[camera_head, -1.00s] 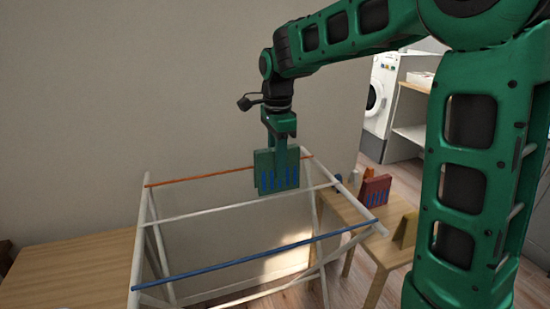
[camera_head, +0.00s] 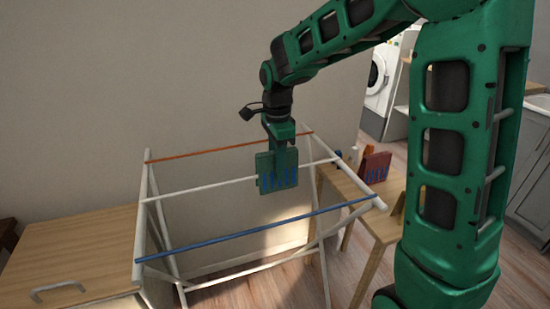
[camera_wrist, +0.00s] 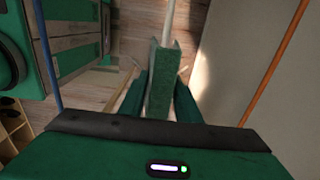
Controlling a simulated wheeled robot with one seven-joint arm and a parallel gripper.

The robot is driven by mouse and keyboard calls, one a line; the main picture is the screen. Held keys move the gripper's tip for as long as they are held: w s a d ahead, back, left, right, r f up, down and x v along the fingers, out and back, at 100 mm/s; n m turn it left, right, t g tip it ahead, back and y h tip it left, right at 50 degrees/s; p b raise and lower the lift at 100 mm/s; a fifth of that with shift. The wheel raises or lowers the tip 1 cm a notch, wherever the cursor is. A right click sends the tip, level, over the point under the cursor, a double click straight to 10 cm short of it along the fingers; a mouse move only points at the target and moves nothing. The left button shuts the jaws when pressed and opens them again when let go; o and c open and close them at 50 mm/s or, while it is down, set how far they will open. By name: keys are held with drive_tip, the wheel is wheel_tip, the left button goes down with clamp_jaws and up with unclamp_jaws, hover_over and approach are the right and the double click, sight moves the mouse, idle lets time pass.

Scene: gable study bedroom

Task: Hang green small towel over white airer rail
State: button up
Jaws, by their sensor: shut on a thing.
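The green small towel (camera_head: 277,172) has blue stripes near its lower edge and hangs folded as two flaps. My gripper (camera_head: 279,147) is shut on its top fold and points down. The white airer rail (camera_head: 200,191) is the middle bar of the airer. In the head view it runs up to the towel's left side and shows again on its right. In the wrist view the white rail (camera_wrist: 170,18) meets the far end of the towel (camera_wrist: 160,85), between the finger pads. Whether the rail lies between the two flaps is partly hidden.
An orange rail (camera_head: 230,147) lies behind and a blue rail (camera_head: 250,231) in front. A wooden cabinet (camera_head: 75,240) stands left. A small wooden table (camera_head: 375,225) at right bears a red striped thing (camera_head: 375,167). The wall is close behind.

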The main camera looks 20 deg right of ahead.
drive_tip(key=shift+f, duration=2.65)
drive_tip(key=o, duration=1.2)
drive_tip(key=shift+r, duration=0.1)
wheel_tip(320, 180, up, 10)
drive_tip(key=shift+r, duration=0.25)
